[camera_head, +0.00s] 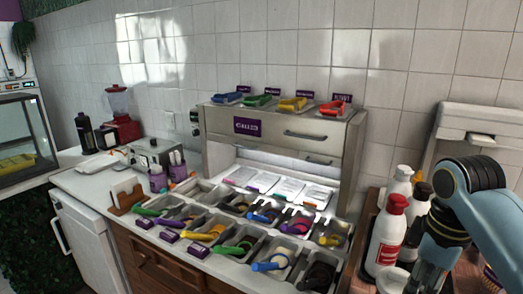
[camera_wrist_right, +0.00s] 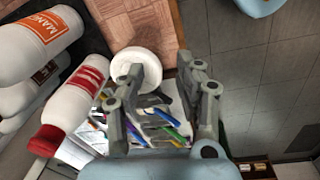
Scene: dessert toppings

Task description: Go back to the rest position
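My right arm comes in from the right in the head view, with its gripper pointing down at the lower right edge, partly cut off. In the right wrist view the right gripper (camera_wrist_right: 165,75) has its two grey fingers spread apart, with nothing seen held between them. A white round cup or lid (camera_wrist_right: 137,62) lies below, by the left finger. It appears in the head view as a white round item (camera_head: 393,281) beside the gripper. My left gripper is not in view in either picture.
Sauce bottles, including a red-capped one (camera_head: 387,236), stand close left of my right arm; the wrist view shows it (camera_wrist_right: 75,105) and a mango bottle (camera_wrist_right: 40,45). Topping bins with coloured scoops (camera_head: 238,245) fill the counter. Grey tiled floor (camera_wrist_right: 255,85) is clear right of the gripper.

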